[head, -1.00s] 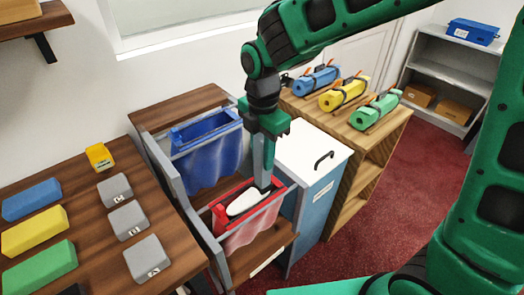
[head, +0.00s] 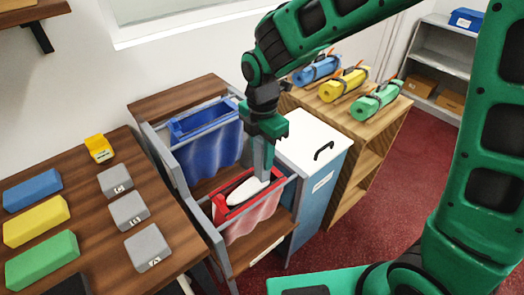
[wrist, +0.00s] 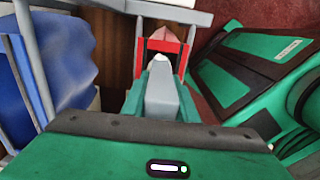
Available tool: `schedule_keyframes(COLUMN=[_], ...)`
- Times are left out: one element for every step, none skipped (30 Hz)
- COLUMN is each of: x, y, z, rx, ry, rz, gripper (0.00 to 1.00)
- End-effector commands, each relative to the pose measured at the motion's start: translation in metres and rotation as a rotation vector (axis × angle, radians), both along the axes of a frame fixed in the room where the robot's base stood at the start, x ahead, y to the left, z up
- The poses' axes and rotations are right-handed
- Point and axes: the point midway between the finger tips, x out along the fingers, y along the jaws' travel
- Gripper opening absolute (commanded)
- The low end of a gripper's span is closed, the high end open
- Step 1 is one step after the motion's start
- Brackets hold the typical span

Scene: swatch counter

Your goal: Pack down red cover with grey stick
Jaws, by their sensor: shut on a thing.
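The red cover (head: 264,205) hangs open-topped from a red rim in a grey frame, in the middle of the head view. It also shows in the wrist view (wrist: 139,62), ahead of my gripper. My gripper (head: 266,132) is above the cover's back right side, shut on the grey stick (head: 263,158). The stick points down, slightly tilted, into the cover's mouth. A white rounded shape (head: 243,191) lies at the stick's lower end, within the rim. I cannot tell whether it belongs to the stick or how deep it sits.
A blue cover (head: 210,150) hangs in the frame behind. A white-topped cabinet (head: 306,140) stands close on the right. Blue, yellow and green rolls lie on a wooden shelf beyond. The left table (head: 95,225) holds coloured blocks and grey blocks.

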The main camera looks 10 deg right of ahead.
Motion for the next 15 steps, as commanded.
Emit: schedule_keyframes(x=[0.0,0.0,0.0,0.0,0.0,0.0,0.0,0.0,0.0,0.0,0.0,0.0,0.0,0.0,0.0], y=[0.0,0.0,0.0,0.0,0.0,0.0,0.0,0.0,0.0,0.0,0.0,0.0,0.0,0.0,0.0], z=[-0.002,-0.003,-0.005,-0.006,-0.007,-0.008,-0.009,-0.011,-0.012,-0.013,-0.014,-0.016,-0.017,-0.019,-0.02], rx=[-0.001,-0.001,0.0,0.0,0.0,0.0,0.0,0.0,0.0,0.0,0.0,0.0,0.0,0.0,0.0], ry=[0.001,0.001,0.0,0.0,0.0,0.0,0.0,0.0,0.0,0.0,0.0,0.0,0.0,0.0,0.0], rz=[0.0,0.0,0.0,0.0,0.0,0.0,0.0,0.0,0.0,0.0,0.0,0.0,0.0,0.0,0.0], gripper=[0.09,0.09,0.09,0.09,0.09,0.09,0.09,0.09,0.09,0.09,0.09,0.09,0.09,0.09,0.09])
